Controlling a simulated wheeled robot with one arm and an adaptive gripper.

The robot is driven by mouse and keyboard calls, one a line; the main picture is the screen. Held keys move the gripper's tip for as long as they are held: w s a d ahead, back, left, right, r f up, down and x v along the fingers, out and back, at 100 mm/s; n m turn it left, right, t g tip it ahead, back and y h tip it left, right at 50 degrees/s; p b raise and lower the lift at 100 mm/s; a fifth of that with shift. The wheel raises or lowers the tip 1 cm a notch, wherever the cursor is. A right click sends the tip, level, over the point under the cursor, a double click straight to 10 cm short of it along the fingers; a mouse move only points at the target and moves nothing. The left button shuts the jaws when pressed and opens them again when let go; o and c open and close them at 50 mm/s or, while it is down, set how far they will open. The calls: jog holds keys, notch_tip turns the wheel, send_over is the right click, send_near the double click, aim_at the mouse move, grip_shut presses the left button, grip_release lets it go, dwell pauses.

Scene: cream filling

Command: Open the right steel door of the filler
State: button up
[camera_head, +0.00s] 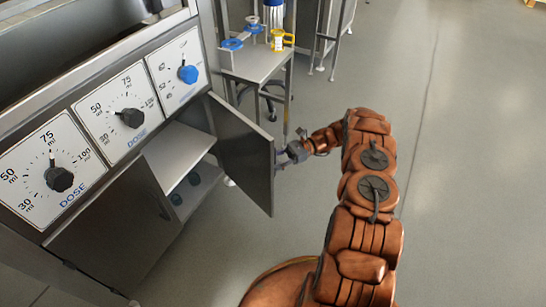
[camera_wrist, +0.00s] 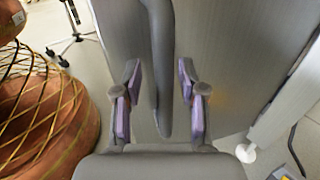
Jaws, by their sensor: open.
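The right steel door (camera_head: 246,150) of the filler stands swung well open, showing the shelf inside. My gripper (camera_head: 283,157) is at the door's free edge, on its outer side. In the wrist view, my gripper (camera_wrist: 160,108) is open, with a purple-padded finger on each side of the door's grey handle (camera_wrist: 161,55). A gap shows between each pad and the handle. The door's outer face (camera_wrist: 225,55) shows behind the handle. In the head view the handle cannot be made out.
The left door (camera_head: 118,225) of the filler is shut. A steel side table (camera_head: 257,66) with blue and yellow parts stands behind the open door. The floor (camera_head: 455,190) to the right is clear.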

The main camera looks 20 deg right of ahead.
jog(key=shift+d+r, duration=0.15)
jog(key=shift+r, duration=4.7)
jog(key=shift+c, duration=0.3)
jog(key=shift+r, duration=0.15)
jog(key=shift+c, duration=0.7)
jog(key=shift+r+p, duration=0.3)
jog(key=shift+p, duration=0.05)
jog(key=shift+c, duration=0.9)
notch_tip(320, 180, up, 6)
jog(key=p, duration=0.6)
grip_shut()
jog(key=shift+r+p, duration=1.2)
jog(key=shift+p, duration=0.05)
